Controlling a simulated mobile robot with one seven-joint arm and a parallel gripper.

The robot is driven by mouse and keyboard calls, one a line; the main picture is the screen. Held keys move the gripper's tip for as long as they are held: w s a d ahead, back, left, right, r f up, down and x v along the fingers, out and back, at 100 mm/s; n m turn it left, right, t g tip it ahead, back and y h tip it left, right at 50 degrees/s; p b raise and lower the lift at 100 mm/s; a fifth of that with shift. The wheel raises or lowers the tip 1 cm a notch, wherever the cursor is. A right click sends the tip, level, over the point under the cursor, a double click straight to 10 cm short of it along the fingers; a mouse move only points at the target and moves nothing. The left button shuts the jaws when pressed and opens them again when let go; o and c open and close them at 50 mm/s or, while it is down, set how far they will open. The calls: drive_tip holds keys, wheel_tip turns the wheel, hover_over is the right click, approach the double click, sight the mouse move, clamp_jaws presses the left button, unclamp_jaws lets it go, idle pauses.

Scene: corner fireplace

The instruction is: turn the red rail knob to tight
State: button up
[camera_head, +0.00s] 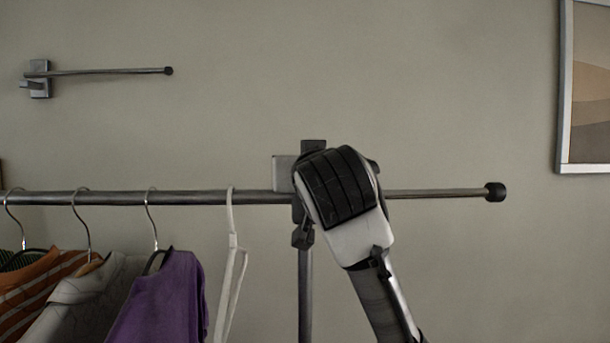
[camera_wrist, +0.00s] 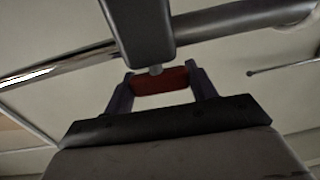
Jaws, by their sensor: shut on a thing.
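The red rail knob (camera_wrist: 160,81) shows in the wrist view, below the dark upright part of the clothes rack and joined to it by a short pale stem. My gripper (camera_wrist: 160,85) has one dark finger at each side of the knob and is shut on it. In the head view my gripper and wrist are in front of the junction of the rail (camera_head: 440,193) and the upright post (camera_head: 305,290), and they hide the knob there. No mark telling tight from loose can be seen.
A white hanger (camera_head: 232,255), a purple garment (camera_head: 165,298) and other clothes hang from the rail left of my arm. A wall-mounted rod (camera_head: 105,71) is at the upper left. A framed picture (camera_head: 565,90) hangs at the right. The wall between is bare.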

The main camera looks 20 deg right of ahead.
drive_tip(key=shift+m+h, duration=0.4)
drive_tip(key=shift+h, duration=0.2)
drive_tip(key=o, duration=1)
drive_tip(key=b+v, duration=0.2)
drive_tip(key=v, duration=0.5)
drive_tip(key=b+v, duration=0.3)
drive_tip(key=v, duration=0.3)
drive_tip(key=shift+s+a+r, duration=0.15)
drive_tip(key=shift+s+r, duration=0.05)
drive_tip(key=shift+s, duration=0.15)
